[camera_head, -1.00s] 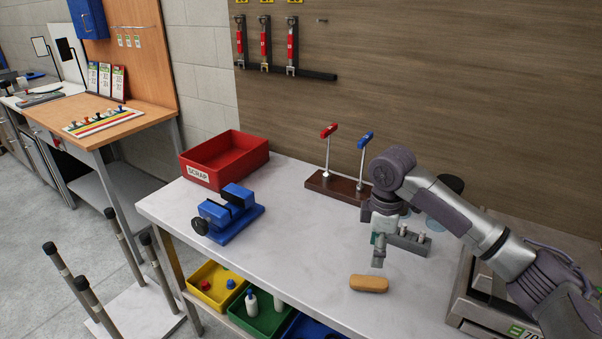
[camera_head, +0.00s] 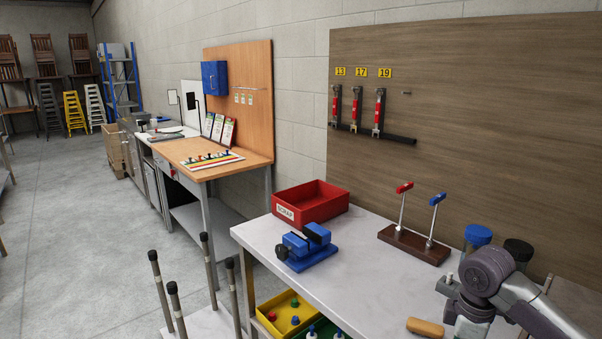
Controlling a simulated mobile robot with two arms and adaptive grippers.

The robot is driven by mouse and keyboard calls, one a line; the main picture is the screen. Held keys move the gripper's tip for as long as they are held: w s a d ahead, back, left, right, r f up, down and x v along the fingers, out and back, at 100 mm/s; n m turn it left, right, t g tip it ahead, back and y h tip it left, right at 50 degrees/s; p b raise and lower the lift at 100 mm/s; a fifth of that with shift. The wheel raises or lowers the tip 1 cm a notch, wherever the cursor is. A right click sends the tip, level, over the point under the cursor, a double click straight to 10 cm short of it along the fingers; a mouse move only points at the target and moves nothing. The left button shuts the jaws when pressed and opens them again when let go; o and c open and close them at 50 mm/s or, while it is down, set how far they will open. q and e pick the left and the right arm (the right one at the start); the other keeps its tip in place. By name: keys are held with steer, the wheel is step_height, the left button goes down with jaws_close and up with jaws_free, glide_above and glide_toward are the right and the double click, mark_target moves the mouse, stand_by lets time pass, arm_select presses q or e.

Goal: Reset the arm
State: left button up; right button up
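My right arm comes in from the lower right over the white workbench (camera_head: 345,285). Its gripper (camera_head: 468,332) points down near the bench's right part, and its fingertips are cut off by the bottom edge, so I cannot tell whether it is open or shut. A tan, rounded block (camera_head: 425,327) lies on the bench just left of the gripper, with a visible gap. My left gripper is not in view.
The bench also holds a blue vise (camera_head: 305,247), a red scrap bin (camera_head: 311,203) and a brown stand (camera_head: 413,244) with red and blue levers. Blue (camera_head: 478,236) and black round-topped items stand behind my arm. The bench middle is clear.

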steer(key=s+a+f+m+t+y, duration=0.2)
steer(key=s+a+f+m, duration=0.1)
steer(key=s+a+f, duration=1.05)
steer(key=s+d+m+t+h, duration=0.1)
steer(key=s+d+m+h, duration=0.15)
steer(key=s+m, duration=0.75)
step_height(320, 180, down, 27)
steer(key=s+n+g, duration=0.1)
steer(key=s+n, duration=0.2)
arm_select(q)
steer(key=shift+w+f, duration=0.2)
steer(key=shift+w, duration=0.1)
arm_select(e)
steer(key=s+d+f+g, duration=0.1)
steer(key=s+d+f, duration=0.2)
steer(key=s+f, duration=1.3)
steer(key=shift+s+d, duration=0.2)
